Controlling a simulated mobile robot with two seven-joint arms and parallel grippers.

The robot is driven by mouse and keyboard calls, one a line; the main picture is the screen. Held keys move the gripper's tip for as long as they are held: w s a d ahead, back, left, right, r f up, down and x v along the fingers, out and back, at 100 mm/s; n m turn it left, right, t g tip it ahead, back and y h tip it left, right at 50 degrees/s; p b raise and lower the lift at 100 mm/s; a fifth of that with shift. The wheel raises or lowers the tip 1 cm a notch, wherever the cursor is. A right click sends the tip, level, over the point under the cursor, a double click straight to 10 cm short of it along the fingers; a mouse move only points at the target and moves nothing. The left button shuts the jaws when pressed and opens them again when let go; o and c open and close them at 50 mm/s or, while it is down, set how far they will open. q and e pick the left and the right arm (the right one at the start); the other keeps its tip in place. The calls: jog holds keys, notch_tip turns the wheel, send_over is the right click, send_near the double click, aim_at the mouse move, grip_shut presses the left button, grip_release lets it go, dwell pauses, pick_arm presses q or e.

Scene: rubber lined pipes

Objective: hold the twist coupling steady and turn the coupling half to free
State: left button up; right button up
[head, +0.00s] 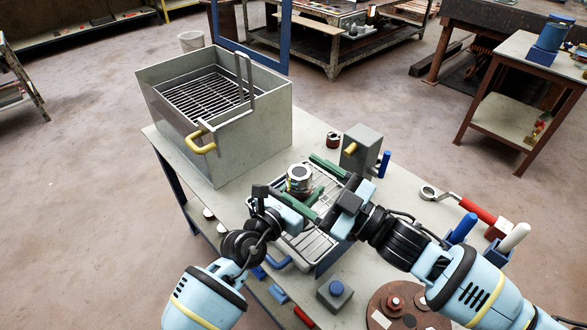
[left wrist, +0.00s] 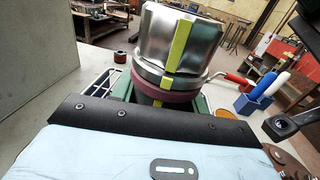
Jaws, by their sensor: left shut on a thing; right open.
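The twist coupling (head: 299,178) stands upright over a wire rack tray on the bench. In the left wrist view its silver upper half (left wrist: 155,45) has a yellow stripe, with a dark red ring (left wrist: 150,88) below it. My left gripper (head: 297,193) is shut on the coupling's lower part; the contact is mostly hidden.
A large grey box (head: 215,150) with a wire grate and yellow handle stands behind left. A grey block (head: 360,150) with a yellow knob stands behind right. A red-handled wrench (head: 470,207), blue holders (head: 497,252) and a brown disc (head: 420,318) lie to the right.

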aim_at(290, 168)
jog(key=s+d+f+m+t+h, duration=0.2)
jog(key=d+f+m+h, duration=0.25)
jog(key=m, duration=0.35)
jog(key=shift+n, duration=0.3)
jog(key=x, duration=1.2)
jog(key=shift+w+d+r, duration=0.2)
jog(key=shift+w+d, duration=0.1)
jog(key=shift+d, duration=0.05)
jog(key=shift+c, duration=0.4)
jog(key=c, duration=0.9)
